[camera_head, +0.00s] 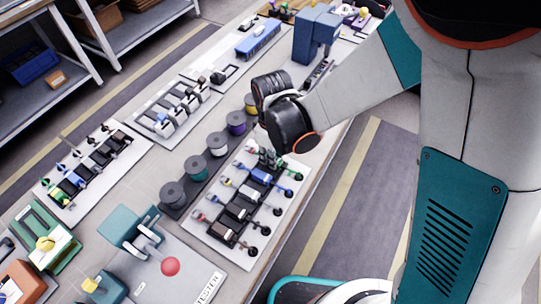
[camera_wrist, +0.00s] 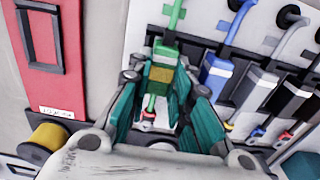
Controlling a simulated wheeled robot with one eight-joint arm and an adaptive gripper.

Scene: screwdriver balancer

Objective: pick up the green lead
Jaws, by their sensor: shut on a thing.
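The green lead (camera_wrist: 161,75) has a green connector body with a yellowish block, and a green cable runs up from it to the top edge of the wrist view. My gripper (camera_wrist: 160,105) has its teal fingers on both sides of the connector and is shut on it. In the head view my gripper (camera_head: 268,146) is over the far end of the white panel with leads, and the green lead (camera_head: 267,159) shows just below it, partly hidden. Whether the lead is lifted off the panel cannot be told.
A blue lead (camera_wrist: 215,72) lies close beside the green one, with grey and black leads further right. A row of spools (camera_head: 217,144) stands left of the panel (camera_head: 215,250). A yellow spool (camera_wrist: 45,140) is left of my gripper. A blue block-shaped device (camera_head: 316,35) stands behind.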

